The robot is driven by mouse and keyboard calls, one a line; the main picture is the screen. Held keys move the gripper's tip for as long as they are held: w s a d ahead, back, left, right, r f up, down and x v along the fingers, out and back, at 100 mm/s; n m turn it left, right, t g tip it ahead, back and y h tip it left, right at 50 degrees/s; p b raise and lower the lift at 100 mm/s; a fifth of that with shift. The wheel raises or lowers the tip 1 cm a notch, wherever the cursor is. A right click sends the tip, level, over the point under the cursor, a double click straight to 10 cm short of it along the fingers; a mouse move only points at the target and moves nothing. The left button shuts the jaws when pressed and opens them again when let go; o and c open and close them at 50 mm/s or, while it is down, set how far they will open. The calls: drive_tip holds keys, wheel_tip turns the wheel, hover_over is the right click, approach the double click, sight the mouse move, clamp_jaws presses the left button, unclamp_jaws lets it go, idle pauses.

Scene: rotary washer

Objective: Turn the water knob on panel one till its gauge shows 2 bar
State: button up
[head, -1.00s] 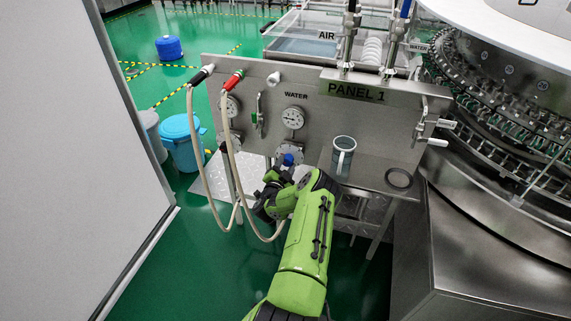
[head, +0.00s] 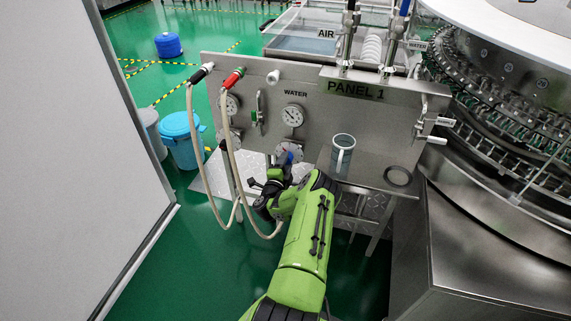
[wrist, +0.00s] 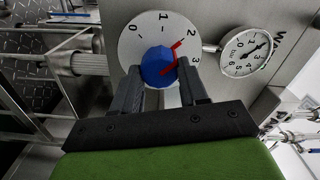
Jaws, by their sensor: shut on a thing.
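The blue water knob (wrist: 158,67) sits on a round white dial marked 0, 1, 2 and 3 on panel one. Its red pointer points about toward the 2 mark. The water gauge (wrist: 246,52) is right of the dial in the wrist view, turned sideways; its dark needle is too small to read surely. In the head view the gauge (head: 292,116) is above the knob, under the WATER label. My gripper (wrist: 158,82) is shut on the knob, one finger on each side. In the head view my gripper (head: 284,164) partly hides the knob.
Panel one (head: 340,110) carries two hoses, left of the water gauge; one hose (head: 232,150) hangs close to my wrist. A white wall (head: 75,170) is at the left.

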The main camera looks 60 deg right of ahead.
drive_tip(key=shift+f, duration=0.15)
drive_tip(key=o, duration=1.1)
drive_tip(key=shift+c, duration=0.2)
drive_tip(key=s+a+p, duration=0.2)
drive_tip(key=a+p, duration=1.1)
drive_tip(key=a, duration=0.2)
drive_tip(key=shift+s+a, duration=0.2)
drive_tip(key=shift+a, duration=0.1)
drive_tip(key=shift+w, duration=0.1)
